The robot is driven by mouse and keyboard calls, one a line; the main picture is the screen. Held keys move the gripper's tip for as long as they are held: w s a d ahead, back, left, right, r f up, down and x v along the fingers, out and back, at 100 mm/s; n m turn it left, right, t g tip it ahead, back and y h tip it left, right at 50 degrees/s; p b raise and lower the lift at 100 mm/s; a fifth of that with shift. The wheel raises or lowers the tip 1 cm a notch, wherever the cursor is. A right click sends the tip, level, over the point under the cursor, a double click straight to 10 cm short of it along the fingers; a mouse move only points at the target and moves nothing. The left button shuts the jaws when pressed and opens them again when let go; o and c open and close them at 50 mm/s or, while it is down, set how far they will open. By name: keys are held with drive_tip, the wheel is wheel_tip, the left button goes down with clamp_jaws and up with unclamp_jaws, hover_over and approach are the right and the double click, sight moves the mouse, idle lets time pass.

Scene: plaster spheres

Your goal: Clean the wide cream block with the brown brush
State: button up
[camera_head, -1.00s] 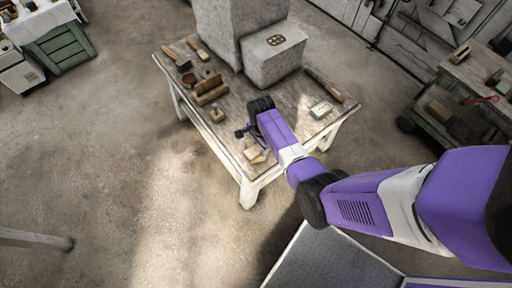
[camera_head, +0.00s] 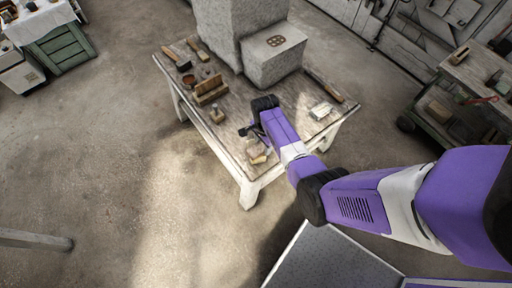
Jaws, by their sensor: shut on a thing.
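My gripper (camera_head: 246,131) is black and reaches down over the front part of the wooden table, at the end of my purple arm. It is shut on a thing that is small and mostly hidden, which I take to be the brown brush. A pale cream block (camera_head: 258,157) lies near the table's front corner, just below my gripper in the picture. The gripper and the block are very close; I cannot tell whether the held thing touches the block. Another pale block (camera_head: 320,110) lies at the table's right side.
The table (camera_head: 285,105) carries large grey plaster blocks (camera_head: 273,58) at the back. Wooden tools (camera_head: 177,58), a brown upright-backed piece (camera_head: 210,90) and a small wooden item (camera_head: 217,114) stand at left. A long-handled tool (camera_head: 325,85) lies at right. Shelving stands far right.

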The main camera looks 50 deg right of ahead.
sight(256, 150)
drive_tip(key=shift+w+a, duration=0.25)
drive_tip(key=shift+a, duration=0.65)
drive_tip(key=shift+w+a, duration=0.25)
drive_tip(key=shift+a, duration=0.65)
drive_tip(key=shift+d, duration=0.1)
drive_tip(key=shift+s+d, duration=0.2)
drive_tip(key=shift+d, duration=0.5)
drive_tip(key=shift+s+d, duration=0.2)
drive_tip(key=shift+d, duration=0.45)
drive_tip(key=shift+s+d, duration=0.2)
drive_tip(key=shift+d, duration=0.5)
drive_tip(key=shift+w+a, duration=0.3)
drive_tip(key=shift+a, duration=0.6)
drive_tip(key=shift+w+a, duration=0.15)
drive_tip(key=shift+a, duration=0.5)
drive_tip(key=shift+w+a, duration=0.15)
drive_tip(key=shift+a, duration=0.45)
drive_tip(key=shift+d, duration=0.1)
drive_tip(key=shift+s+d+r, duration=0.15)
drive_tip(key=shift+d+r, duration=0.2)
drive_tip(key=shift+d, duration=0.15)
drive_tip(key=shift+s+d+r, duration=0.15)
drive_tip(key=shift+d+r, duration=0.2)
drive_tip(key=shift+d, duration=0.15)
